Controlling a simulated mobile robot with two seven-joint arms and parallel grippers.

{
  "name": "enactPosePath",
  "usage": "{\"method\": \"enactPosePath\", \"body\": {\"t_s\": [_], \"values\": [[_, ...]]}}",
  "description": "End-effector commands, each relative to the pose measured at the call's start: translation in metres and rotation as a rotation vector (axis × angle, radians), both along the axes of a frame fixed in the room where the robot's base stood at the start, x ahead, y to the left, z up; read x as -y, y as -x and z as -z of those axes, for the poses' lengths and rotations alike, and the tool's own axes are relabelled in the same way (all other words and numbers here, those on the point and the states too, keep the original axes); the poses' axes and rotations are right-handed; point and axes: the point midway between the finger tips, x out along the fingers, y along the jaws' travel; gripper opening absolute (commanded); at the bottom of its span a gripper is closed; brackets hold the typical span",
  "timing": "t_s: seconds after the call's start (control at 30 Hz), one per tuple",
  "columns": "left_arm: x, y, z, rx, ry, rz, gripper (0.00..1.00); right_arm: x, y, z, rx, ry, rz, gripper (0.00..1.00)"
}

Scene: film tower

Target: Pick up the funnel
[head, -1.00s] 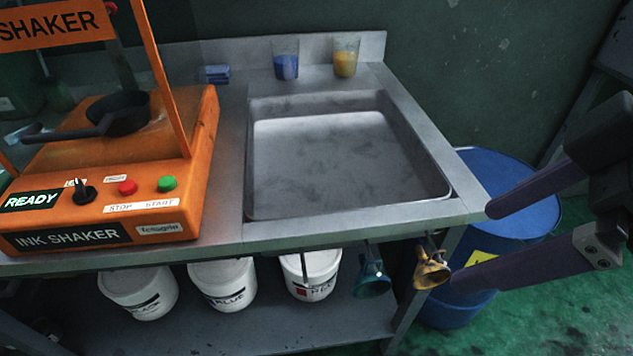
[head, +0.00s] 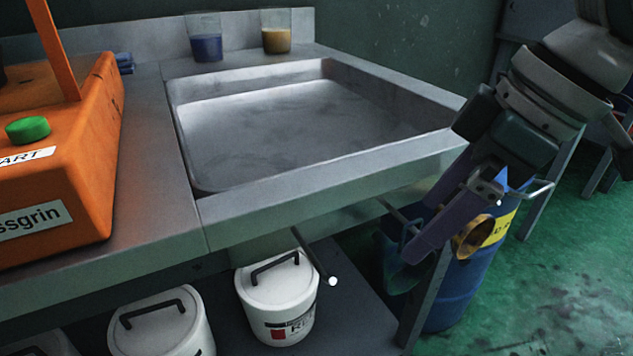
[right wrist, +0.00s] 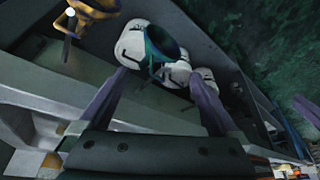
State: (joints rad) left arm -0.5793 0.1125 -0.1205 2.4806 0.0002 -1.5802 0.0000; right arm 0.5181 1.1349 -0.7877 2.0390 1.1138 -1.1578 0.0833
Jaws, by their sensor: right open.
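A teal funnel (head: 398,268) hangs at the sink bench's front edge, partly behind my right gripper. A yellow funnel (head: 474,237) hangs to its right, partly covered by the gripper. My right gripper (head: 422,250) points down in front of the bench with its purple fingers close to both funnels. In the right wrist view, the fingers (right wrist: 160,78) are apart with nothing held. There the teal funnel (right wrist: 165,44) shows ahead, between the fingertips, and the yellow funnel (right wrist: 90,14) at the upper left. I cannot tell whether a finger touches either funnel. My left gripper is out of view.
The steel sink (head: 270,125) and the orange ink shaker (head: 60,160) stand on the bench. White buckets (head: 280,300) sit on the shelf below. A blue barrel (head: 460,290) stands right of the bench. A bare hook rod (head: 318,262) sticks out left of the teal funnel.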

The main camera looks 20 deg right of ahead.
Motion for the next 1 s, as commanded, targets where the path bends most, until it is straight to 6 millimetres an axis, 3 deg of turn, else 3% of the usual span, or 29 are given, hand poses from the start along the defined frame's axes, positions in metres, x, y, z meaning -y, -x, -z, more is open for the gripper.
{"method": "enactPosePath", "body": {"t_s": [0.4,0.7,1.0], "values": [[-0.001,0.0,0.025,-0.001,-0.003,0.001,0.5,-0.014,-0.017,0.054,0.002,0.0,-0.001,0.97],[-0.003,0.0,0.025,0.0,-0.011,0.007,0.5,-0.016,-0.019,0.058,0.001,0.001,-0.001,0.97],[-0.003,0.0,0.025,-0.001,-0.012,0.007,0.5,-0.015,-0.019,0.058,0.001,0.001,-0.001,0.66]]}}
